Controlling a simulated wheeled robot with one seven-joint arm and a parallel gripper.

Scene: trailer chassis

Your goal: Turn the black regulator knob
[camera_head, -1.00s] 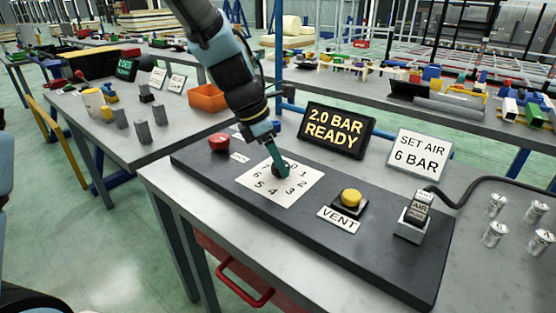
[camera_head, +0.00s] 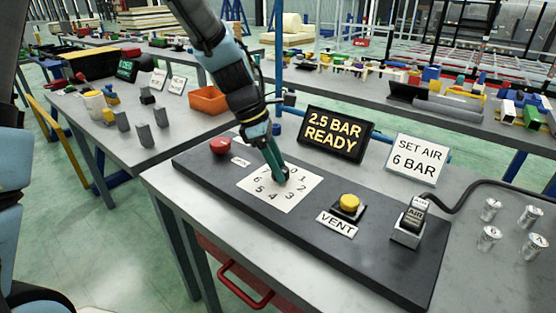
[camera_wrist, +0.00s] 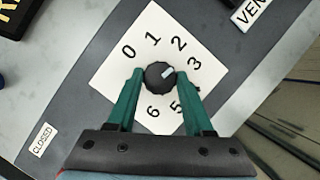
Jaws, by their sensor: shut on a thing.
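The black regulator knob (camera_wrist: 159,75) sits at the middle of a white dial card (camera_head: 262,198) with numbers around it. In the wrist view its light pointer mark points up and right, roughly between 2 and 3. My gripper (camera_wrist: 160,80) has its two green fingers on either side of the knob, shut on it. In the head view my gripper (camera_head: 280,178) comes down onto the dial and hides most of the knob. The display (camera_head: 335,134) behind reads "2.5 BAR READY". A sign (camera_head: 417,160) reads "SET AIR 6 BAR".
On the same dark panel (camera_head: 310,240) are a red button (camera_head: 220,146), a yellow button (camera_head: 349,202) with a VENT label (camera_head: 337,225), and an AIR plug block (camera_head: 411,222) with a black cable. Several metal cylinders (camera_head: 488,238) stand at the right.

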